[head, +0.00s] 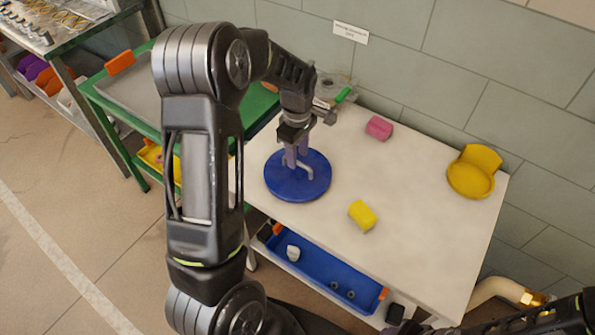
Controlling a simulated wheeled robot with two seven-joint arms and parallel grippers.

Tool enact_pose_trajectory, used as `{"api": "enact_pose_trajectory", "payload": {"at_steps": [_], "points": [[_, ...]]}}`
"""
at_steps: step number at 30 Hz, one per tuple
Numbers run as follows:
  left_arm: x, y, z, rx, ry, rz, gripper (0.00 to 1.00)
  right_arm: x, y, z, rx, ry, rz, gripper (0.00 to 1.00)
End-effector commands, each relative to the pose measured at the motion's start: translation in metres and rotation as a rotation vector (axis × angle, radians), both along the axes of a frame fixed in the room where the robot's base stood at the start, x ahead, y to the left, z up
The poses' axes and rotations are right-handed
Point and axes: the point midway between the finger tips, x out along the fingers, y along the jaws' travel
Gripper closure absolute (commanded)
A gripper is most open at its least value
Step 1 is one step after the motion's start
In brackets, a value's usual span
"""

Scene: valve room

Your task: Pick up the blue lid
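The blue lid (282,187), a round disc with a grey bar handle (308,171) on top, lies flat on the left part of the white table (425,225). My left gripper (296,160) points down over the lid with its fingertips at the handle. A narrow gap shows between the fingers, but whether they grip the bar is not clear. The lid appears to rest on the table. My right gripper (402,328) shows only in part at the bottom edge, in front of the table, and its fingers are not clear.
A yellow block (362,215), a pink block (379,128) and a yellow scoop-like holder (470,181) stand on the table. A green object (343,95) is at its back corner. A blue tray (325,277) sits below. A green-framed bench (97,98) stands left.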

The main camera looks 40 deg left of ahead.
Motion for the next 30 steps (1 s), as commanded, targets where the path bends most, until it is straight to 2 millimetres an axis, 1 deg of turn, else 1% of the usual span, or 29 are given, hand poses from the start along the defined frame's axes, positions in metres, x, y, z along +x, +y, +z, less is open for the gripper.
{"api": "enact_pose_trajectory", "payload": {"at_steps": [3,6,9,27,30], "points": [[-0.001,0.0,-0.016,-0.001,0.005,0.001,0.63,-0.001,0.0,0.008,-0.002,0.003,0.0,0.64],[-0.001,0.0,-0.031,0.0,0.004,0.001,0.63,-0.001,0.0,0.009,-0.003,0.003,-0.001,0.64],[0.0,0.0,-0.039,0.0,0.001,0.001,0.63,-0.001,-0.001,0.01,-0.002,0.004,-0.001,0.64],[0.0,0.0,-0.041,0.0,-0.001,0.0,0.63,-0.001,-0.001,0.009,-0.002,0.004,-0.001,0.64],[0.0,0.0,-0.041,0.0,0.0,0.0,0.7,-0.001,-0.001,0.009,-0.002,0.004,-0.001,0.64]]}}
